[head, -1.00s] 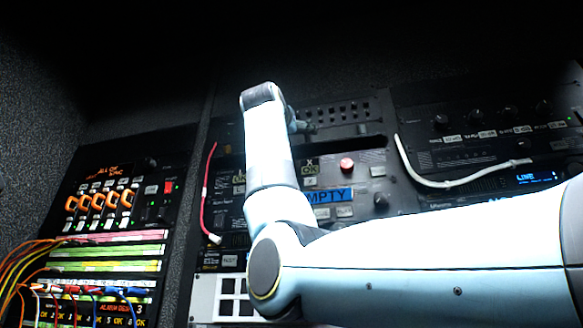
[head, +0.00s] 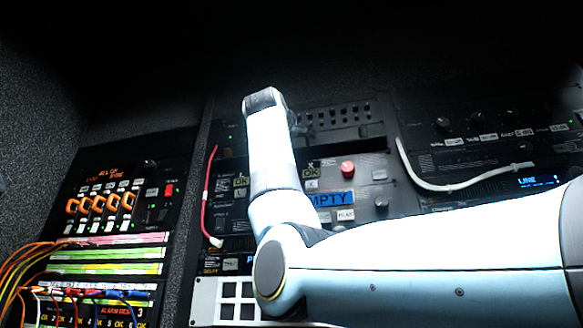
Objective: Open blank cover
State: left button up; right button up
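My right arm reaches in from the right and bends up in front of the middle rack. Its wrist end is high on that rack. Only a small dark part of my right gripper (head: 300,124) shows beside the wrist, close to the upper panel; its fingers are mostly hidden, so I cannot tell if it is open or touches anything. A dark panel (head: 345,114) with rows of small knobs or holes lies there. I cannot clearly make out which panel is the blank cover. My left gripper is not in view.
A blue label reading "EMPTY" (head: 342,198), partly covered by my arm, and a red button (head: 348,168) are on the middle rack. A red cable (head: 205,200) and a white cable (head: 425,183) hang in front. Orange connectors (head: 98,204) and several cables crowd the left rack.

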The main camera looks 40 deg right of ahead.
dwell(0.9)
jog(key=o, duration=0.9)
jog(key=shift+s, duration=0.1)
jog(key=v, duration=1.2)
